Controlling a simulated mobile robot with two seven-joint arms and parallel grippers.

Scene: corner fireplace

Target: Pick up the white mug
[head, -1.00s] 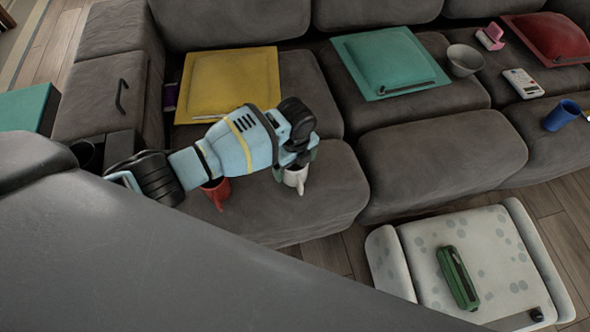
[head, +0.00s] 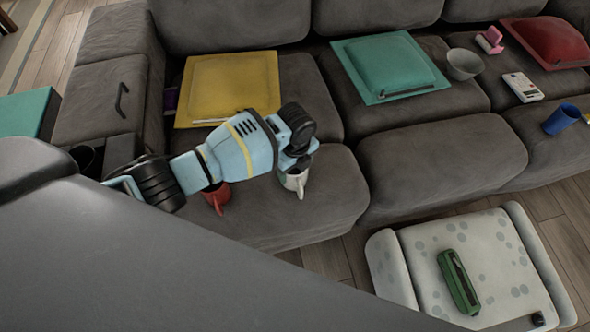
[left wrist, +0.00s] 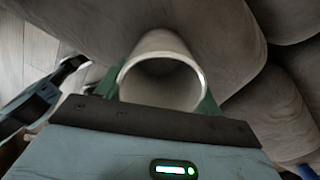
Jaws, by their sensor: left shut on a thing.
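The white mug (head: 296,181) is on the front part of the grey sofa seat in the head view, partly hidden under my left gripper (head: 298,165). In the left wrist view the mug (left wrist: 162,80) sits between the two green fingers, its round open mouth facing the camera. My left gripper (left wrist: 160,95) is shut on the mug. Whether the mug's base touches the cushion cannot be told.
A yellow cushion (head: 228,85) lies behind. A teal cushion (head: 388,65), a grey bowl (head: 464,64) and a blue cup (head: 561,119) are farther right. A green case (head: 459,282) lies on the footstool (head: 420,262).

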